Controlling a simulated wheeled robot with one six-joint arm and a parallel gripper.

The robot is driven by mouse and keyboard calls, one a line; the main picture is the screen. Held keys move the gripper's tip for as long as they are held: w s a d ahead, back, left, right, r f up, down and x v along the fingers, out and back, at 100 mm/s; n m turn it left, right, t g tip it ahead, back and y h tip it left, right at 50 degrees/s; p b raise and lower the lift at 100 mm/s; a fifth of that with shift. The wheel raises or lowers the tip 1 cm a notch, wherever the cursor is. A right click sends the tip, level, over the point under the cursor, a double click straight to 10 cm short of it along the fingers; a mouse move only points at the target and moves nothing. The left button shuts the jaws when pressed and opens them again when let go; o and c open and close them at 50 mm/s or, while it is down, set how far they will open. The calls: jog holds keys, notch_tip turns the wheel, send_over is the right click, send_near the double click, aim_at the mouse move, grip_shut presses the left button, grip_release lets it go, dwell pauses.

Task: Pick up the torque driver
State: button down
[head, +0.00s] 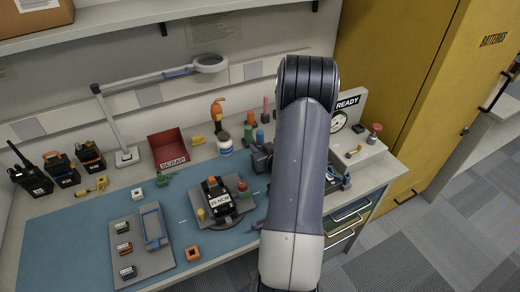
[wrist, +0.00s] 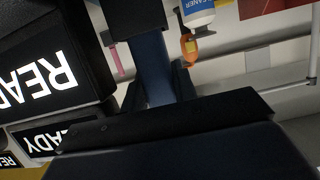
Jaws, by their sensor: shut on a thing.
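My gripper (wrist: 157,92) shows in the wrist view, its dark fingers on both sides of a dark blue shaft with a black block at its upper end. I take this shaft to be the torque driver (wrist: 149,55); no label on it can be read. The fingers are shut on it. In the head view my arm hides most of the gripper and what it holds, at the right part of the bench. Whether the driver is clear of its resting place cannot be told.
READY signs (wrist: 55,137) stand close at the left of the wrist view. The head view shows the READY sign (head: 348,103), red SCRAP bin (head: 168,149), cleaner bottle (head: 225,146), a 26 NCM fixture (head: 219,202), a parts tray (head: 130,230) and a lamp (head: 128,156). The mat's left part is clear.

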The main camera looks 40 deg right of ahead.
aim_at(260, 132)
jog(key=shift+r, duration=0.15)
jog(key=shift+r, duration=4.9)
jog(key=shift+a, duration=0.1)
